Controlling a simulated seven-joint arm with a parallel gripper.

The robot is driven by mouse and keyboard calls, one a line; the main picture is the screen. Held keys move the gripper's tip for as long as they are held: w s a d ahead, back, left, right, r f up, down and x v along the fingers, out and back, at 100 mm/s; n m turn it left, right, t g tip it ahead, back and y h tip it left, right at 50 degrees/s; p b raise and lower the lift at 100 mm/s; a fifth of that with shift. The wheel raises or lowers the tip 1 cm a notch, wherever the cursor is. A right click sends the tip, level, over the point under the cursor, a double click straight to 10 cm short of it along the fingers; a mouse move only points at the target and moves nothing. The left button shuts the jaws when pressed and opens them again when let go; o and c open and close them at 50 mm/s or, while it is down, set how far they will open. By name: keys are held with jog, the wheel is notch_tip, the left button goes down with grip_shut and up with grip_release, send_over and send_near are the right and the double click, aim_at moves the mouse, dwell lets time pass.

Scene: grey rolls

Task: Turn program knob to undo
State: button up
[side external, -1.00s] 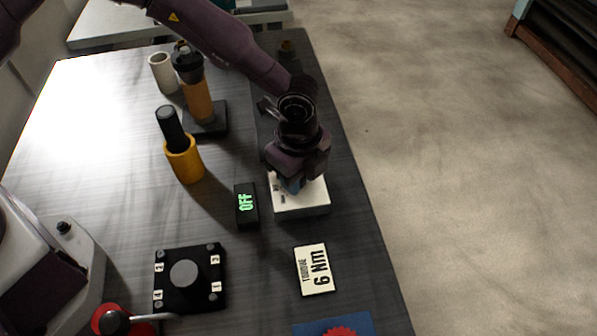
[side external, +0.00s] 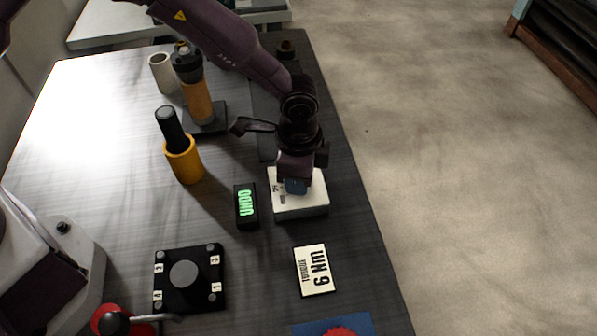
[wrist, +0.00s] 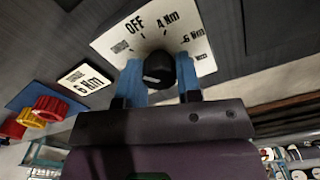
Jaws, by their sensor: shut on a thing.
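The white program box (side external: 302,208) sits on the dark table, with printed labels on its top. In the wrist view its face (wrist: 190,15) shows "OFF", "4 Nm" and "6 Nm" around a black knob (wrist: 158,70). My gripper (side external: 294,187) is above the box, pointing down. In the wrist view its blue fingers are shut on the knob, one on each side. The knob's pointer and part of the labels are hidden or unclear. The small black display (side external: 247,205) left of the box reads "UNDO" in green.
A "6 Nm" torque card (side external: 315,270) lies in front of the box. A black plate with numbered corners (side external: 205,258) lies at front left. A yellow holder with a black-handled tool (side external: 184,162) and an orange-bodied tool on a stand (side external: 198,100) stand left of my arm.

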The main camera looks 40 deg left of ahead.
jog(key=shift+n, duration=0.4)
jog(key=o, duration=0.9)
jog(key=shift+o, duration=0.2)
jog(key=shift+r, duration=0.15)
notch_tip(320, 180, up, 13)
